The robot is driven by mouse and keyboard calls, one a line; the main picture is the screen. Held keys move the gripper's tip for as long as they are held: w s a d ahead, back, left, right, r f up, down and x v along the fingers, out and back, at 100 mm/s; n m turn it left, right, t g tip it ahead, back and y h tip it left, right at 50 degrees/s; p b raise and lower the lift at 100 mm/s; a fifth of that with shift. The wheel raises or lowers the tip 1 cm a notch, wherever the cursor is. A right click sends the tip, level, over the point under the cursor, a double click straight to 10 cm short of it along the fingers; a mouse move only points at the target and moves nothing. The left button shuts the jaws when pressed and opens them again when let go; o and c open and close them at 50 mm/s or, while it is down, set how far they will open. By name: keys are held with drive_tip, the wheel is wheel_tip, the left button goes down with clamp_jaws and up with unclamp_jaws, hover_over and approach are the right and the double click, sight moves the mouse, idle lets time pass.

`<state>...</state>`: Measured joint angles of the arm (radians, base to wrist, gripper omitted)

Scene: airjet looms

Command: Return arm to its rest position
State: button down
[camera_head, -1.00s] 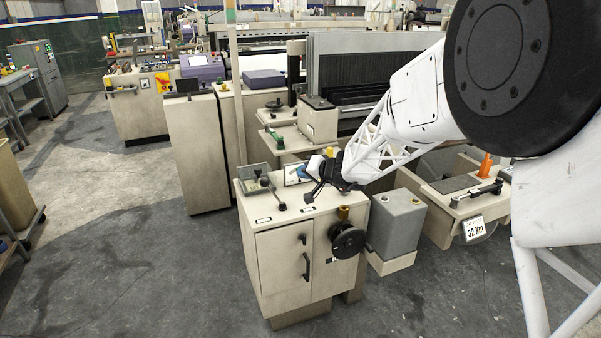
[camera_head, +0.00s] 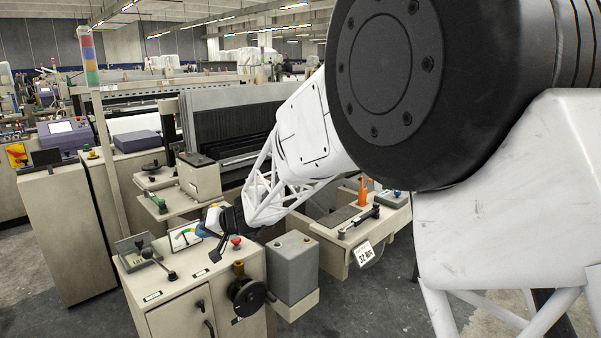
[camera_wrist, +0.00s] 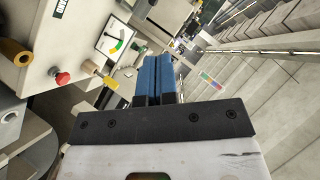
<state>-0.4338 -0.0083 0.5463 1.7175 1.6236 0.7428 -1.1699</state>
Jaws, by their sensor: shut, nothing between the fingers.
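My gripper (camera_wrist: 157,68) shows in the wrist view with its two blue fingers pressed together and nothing between them. In the head view my gripper (camera_head: 222,243) hangs over the back right of a beige cabinet (camera_head: 184,318), near a red knob (camera_head: 236,241). The fingertips are hard to make out there. My white lattice forearm reaches in from the right, and my large black joint covers the upper right. In the wrist view the red knob (camera_wrist: 62,77) and a gauge (camera_wrist: 114,42) with a green band lie left of the fingers.
The cabinet top carries a lever (camera_head: 158,262) and a gauge plate (camera_head: 186,236). A black handwheel (camera_head: 247,297) sticks out of its front. A grey box (camera_head: 292,268) stands close on the right. An orange bottle (camera_head: 363,190) stands farther right. Loom machinery fills the back.

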drive_tip(key=s+d+r+g+h, duration=0.1)
drive_tip(key=s+d+r+h, duration=0.25)
drive_tip(key=s+d, duration=0.7)
drive_tip(key=s+d+r+h, duration=0.2)
drive_tip(key=s+d+r, duration=0.2)
drive_tip(key=s+d, duration=0.7)
drive_tip(key=s+d+f+m+h, duration=0.1)
drive_tip(key=s+d+m+h, duration=0.1)
drive_tip(key=s+d, duration=0.7)
drive_tip(key=s+d+f+m+h, duration=0.1)
drive_tip(key=s+d+h, duration=0.4)
drive_tip(key=s+d, duration=0.5)
drive_tip(key=d+m, duration=0.1)
drive_tip(key=d, duration=0.4)
drive_tip(key=shift+s+d+f, duration=0.2)
drive_tip(key=shift+d+f, duration=0.15)
drive_tip(key=shift+f, duration=0.05)
